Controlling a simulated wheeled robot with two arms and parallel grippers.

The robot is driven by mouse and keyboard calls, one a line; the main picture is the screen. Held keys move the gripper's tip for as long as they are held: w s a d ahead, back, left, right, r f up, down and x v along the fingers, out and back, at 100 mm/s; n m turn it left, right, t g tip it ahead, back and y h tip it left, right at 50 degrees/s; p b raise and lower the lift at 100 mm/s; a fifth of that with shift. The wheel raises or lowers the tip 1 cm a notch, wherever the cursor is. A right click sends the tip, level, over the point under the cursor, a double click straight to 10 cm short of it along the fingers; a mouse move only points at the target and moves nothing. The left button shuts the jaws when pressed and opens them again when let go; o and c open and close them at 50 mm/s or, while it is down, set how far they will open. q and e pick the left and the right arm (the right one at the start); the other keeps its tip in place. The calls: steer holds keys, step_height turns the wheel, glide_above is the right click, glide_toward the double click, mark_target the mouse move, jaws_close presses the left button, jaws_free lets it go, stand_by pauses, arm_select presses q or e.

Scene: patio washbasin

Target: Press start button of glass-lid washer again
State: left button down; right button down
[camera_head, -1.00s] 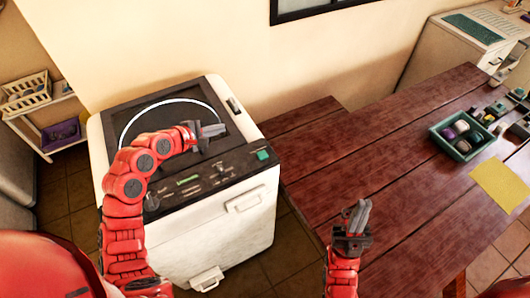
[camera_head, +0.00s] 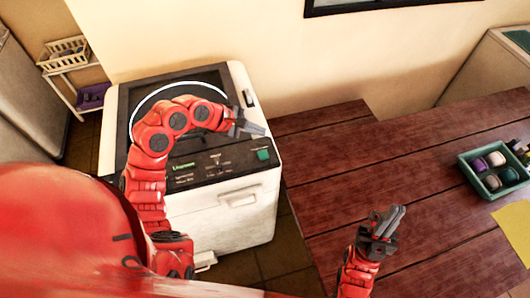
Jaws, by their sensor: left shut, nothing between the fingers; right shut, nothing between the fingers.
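The glass-lid washer (camera_head: 232,212) stands left of centre, white with a dark top and a pale ring on its lid (camera_head: 200,78). Its dark front panel (camera_head: 215,168) carries white markings and a green label. My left arm covers part of the lid and the panel's left end. My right gripper (camera_head: 398,214) is shut and empty over the wooden table.
The wooden table (camera_head: 340,150) fills the right side, beside the washer. A green tray (camera_head: 466,162) with several rolled items and a yellow sheet (camera_head: 515,226) lie on it. A white shelf with a basket (camera_head: 64,55) stands at the back left. The table's middle is clear.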

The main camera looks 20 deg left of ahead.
arm_select(q)
steer(key=f+b, duration=0.1)
steer(key=b, duration=0.8)
glide_above(259, 155)
step_height(259, 155, down, 6)
steer(key=shift+w+r, duration=0.1)
steer(key=shift+f, duration=1.05)
stand_by(0.8)
steer(key=shift+f+p, duration=0.2)
steer(key=shift+p, duration=0.35)
steer(key=shift+f, duration=0.2)
